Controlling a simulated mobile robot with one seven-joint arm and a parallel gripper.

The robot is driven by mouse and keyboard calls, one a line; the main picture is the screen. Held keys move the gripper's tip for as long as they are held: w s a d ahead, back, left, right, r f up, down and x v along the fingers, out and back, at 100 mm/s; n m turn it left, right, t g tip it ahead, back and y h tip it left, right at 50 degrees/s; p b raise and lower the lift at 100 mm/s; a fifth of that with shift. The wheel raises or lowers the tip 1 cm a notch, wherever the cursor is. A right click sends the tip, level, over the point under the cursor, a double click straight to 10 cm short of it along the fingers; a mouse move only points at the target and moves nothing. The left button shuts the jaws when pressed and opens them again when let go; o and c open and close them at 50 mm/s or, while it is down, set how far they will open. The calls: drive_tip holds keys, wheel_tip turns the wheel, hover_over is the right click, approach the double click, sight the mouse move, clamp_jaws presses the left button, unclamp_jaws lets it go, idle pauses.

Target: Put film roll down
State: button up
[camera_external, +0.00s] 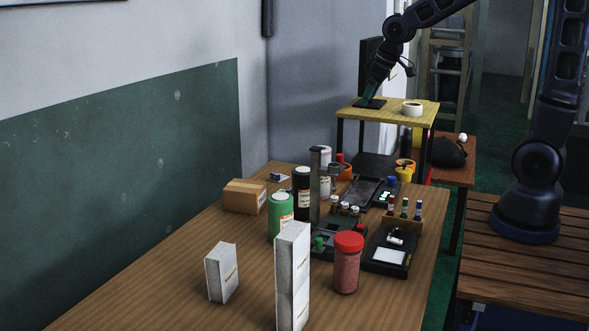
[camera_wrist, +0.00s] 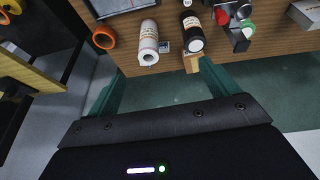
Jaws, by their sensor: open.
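I cannot tell for sure which item is the film roll. A short white round item with a dark centre (camera_external: 412,109) sits on the yellow-topped stand (camera_external: 385,108), a little right of my gripper. A white upright cylinder with a hole in its end (camera_wrist: 148,45) stands on the wooden table in the wrist view. My gripper (camera_external: 367,98) is at the left side of the yellow top, close to a flat black piece; contact is unclear. In the wrist view my gripper (camera_wrist: 162,82) has its teal fingers spread, with nothing visible between them.
The wooden table (camera_external: 150,290) holds white boxes (camera_external: 292,275), a red-lidded jar (camera_external: 347,263), a green canister (camera_external: 280,216), a black bottle (camera_wrist: 192,32) and a cardboard box (camera_external: 245,196). The table's front left is clear.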

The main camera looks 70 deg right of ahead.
drive_tip(key=s+a+r, duration=0.2)
drive_tip(key=s+r, duration=0.1)
drive_tip(key=s, duration=0.9)
drive_tip(key=s+a+r, duration=0.3)
drive_tip(key=s, duration=1)
drive_tip(key=shift+s+y, duration=0.3)
